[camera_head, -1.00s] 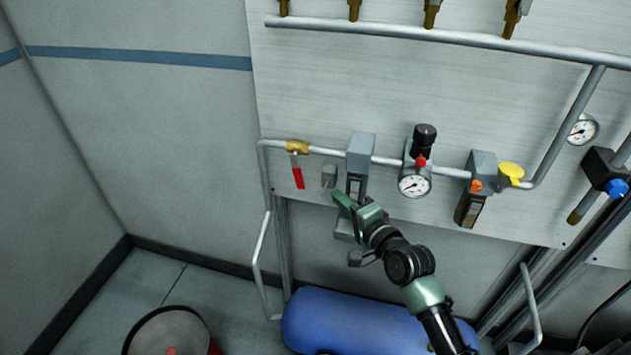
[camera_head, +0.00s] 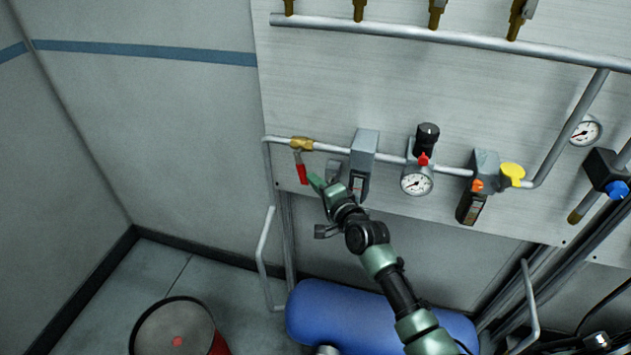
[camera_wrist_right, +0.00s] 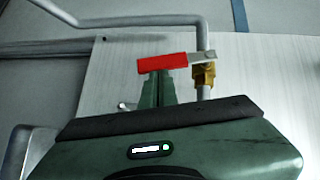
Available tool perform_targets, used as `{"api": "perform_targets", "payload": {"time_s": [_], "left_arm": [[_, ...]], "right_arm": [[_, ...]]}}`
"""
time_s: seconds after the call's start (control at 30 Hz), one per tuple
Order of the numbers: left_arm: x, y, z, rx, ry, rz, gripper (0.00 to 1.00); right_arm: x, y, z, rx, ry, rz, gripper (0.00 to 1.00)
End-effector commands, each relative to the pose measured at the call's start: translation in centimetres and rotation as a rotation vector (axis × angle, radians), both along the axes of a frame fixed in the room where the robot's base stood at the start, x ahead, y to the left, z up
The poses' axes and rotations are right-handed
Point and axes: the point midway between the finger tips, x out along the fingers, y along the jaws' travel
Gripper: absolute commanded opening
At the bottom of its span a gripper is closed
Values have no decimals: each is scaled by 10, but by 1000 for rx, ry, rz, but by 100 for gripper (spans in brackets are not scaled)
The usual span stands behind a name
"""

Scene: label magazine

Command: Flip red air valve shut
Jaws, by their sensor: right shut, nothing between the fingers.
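The red air valve lever (camera_head: 301,172) hangs down from a brass valve body (camera_head: 302,144) at the left end of the horizontal pipe, across the line of the pipe. In the right wrist view the red lever (camera_wrist_right: 163,63) lies sideways, joined by a metal strip to the brass body (camera_wrist_right: 203,75). My right gripper (camera_head: 312,180) is shut and empty, its fingertips beside the lower right part of the lever. In the right wrist view its fingertips (camera_wrist_right: 157,76) are right at the lever's edge; I cannot tell whether they touch. My left gripper is not in view.
Right of the valve, a grey filter block (camera_head: 364,150), a gauge (camera_head: 416,182) and a yellow handle (camera_head: 512,173) sit along the pipe. A blue tank (camera_head: 350,312) lies below. A red drum (camera_head: 175,330) stands on the floor at the left.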

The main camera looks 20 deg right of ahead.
Motion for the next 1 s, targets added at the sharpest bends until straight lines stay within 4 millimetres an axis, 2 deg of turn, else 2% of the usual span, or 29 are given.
{"api": "perform_targets", "payload": {"time_s": [0.17,0.47,1.0], "left_arm": [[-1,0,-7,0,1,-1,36],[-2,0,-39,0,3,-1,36],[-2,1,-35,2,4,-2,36]], "right_arm": [[0,1,-4,12,-7,0,0],[5,9,-13,97,-64,1,0],[9,12,-10,95,-64,0,0]]}}
